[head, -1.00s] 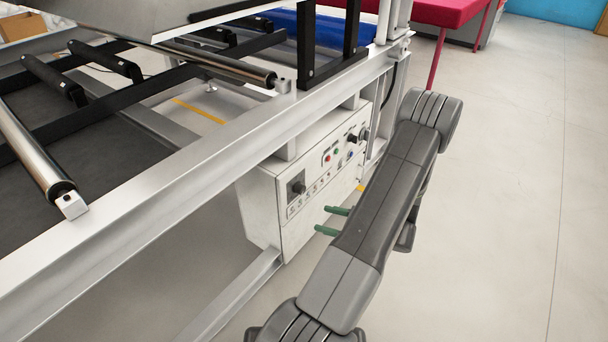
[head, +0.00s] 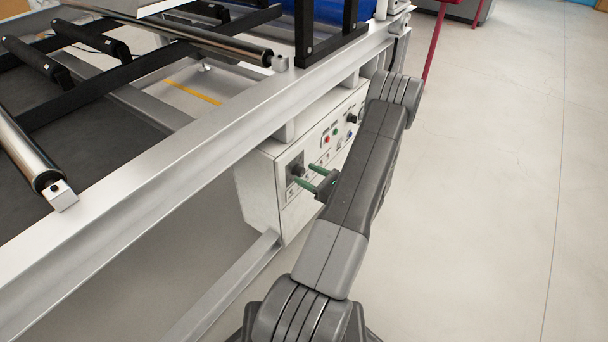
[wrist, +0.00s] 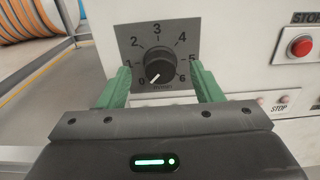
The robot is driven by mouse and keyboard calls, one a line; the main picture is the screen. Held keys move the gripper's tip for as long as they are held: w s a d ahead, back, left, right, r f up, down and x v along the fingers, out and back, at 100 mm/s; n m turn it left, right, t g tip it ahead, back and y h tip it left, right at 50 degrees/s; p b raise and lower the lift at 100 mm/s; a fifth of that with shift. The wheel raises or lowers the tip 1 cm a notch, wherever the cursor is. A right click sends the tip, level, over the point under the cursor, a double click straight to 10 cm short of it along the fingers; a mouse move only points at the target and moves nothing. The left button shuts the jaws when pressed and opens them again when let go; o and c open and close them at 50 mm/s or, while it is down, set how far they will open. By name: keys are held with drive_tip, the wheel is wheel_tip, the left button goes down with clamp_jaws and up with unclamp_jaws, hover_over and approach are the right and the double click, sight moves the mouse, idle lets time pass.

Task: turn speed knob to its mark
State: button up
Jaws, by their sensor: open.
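The speed knob (wrist: 160,66) is a round black knob on a grey dial plate (wrist: 130,42) numbered 0 to 6. Its white pointer line points down-left, towards the 0. In the head view the knob (head: 297,169) sits on the near end of the white control box. My gripper (wrist: 160,70) is open, with one green finger on each side of the knob, apart from it. In the head view my gripper (head: 304,174) points at the dial.
A red stop button (wrist: 300,46) and smaller buttons (wrist: 282,100) lie right of the dial on the white control box (head: 260,195). A metal frame rail (head: 160,155) runs above the box. The floor (head: 480,200) at right is clear.

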drive_tip(key=shift+x, duration=1.15)
drive_tip(key=c, duration=0.9)
drive_tip(key=shift+c, duration=0.2)
